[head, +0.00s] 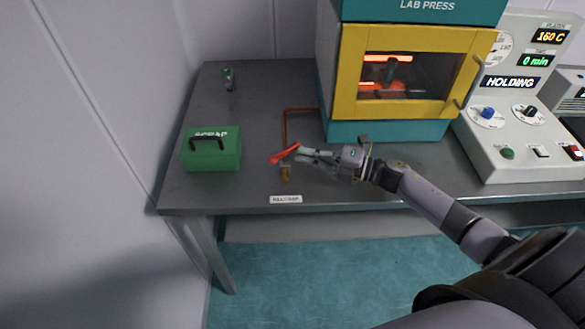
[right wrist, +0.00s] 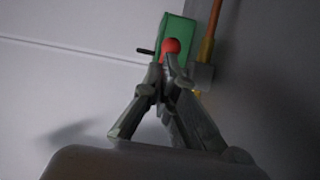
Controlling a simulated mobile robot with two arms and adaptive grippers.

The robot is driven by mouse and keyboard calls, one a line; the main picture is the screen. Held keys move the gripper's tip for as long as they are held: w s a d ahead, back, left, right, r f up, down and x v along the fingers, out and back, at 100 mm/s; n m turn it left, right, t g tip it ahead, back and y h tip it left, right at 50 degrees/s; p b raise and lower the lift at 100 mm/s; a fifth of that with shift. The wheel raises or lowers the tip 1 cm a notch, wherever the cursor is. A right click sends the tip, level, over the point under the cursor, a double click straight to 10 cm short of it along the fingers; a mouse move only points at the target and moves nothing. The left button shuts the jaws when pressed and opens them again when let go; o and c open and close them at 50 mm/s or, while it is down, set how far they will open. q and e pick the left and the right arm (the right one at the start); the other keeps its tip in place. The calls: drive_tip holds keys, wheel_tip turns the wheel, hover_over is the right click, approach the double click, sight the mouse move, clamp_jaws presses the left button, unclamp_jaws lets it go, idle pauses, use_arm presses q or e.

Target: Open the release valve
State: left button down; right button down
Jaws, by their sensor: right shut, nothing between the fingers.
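The release valve has a red lever (head: 284,154) above a small brass body (head: 286,173), near the front of the bench and behind the "RELEASE" label (head: 286,199). The lever slants down to the left. My right gripper (head: 300,152) is shut and empty, with its fingertips at the right end of the lever. I cannot tell whether they touch it. In the right wrist view the lever's red end (right wrist: 171,46) shows just beyond the closed fingertips (right wrist: 167,60). My left gripper is not in view.
A green scrap box (head: 211,155) stands left of the valve. A copper pipe (head: 285,125) runs behind it toward the lab press with its yellow door (head: 345,75). The control console (head: 520,130) reads 160 C, 0 min, HOLDING. A small green-topped item (head: 228,78) stands at the back left.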

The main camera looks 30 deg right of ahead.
drive_tip(key=shift+w+d+f+b, duration=0.1)
drive_tip(key=shift+w+d+b, duration=0.15)
drive_tip(key=shift+w+b, duration=0.3)
drive_tip(key=shift+w+d+b, duration=0.2)
drive_tip(key=shift+w+b, duration=0.3)
drive_tip(key=shift+w, duration=0.05)
drive_tip(key=shift+w+b, duration=0.8)
drive_tip(key=shift+w, duration=0.15)
drive_tip(key=shift+s+d, duration=0.25)
drive_tip(key=shift+d, duration=0.05)
drive_tip(key=v, duration=1.1)
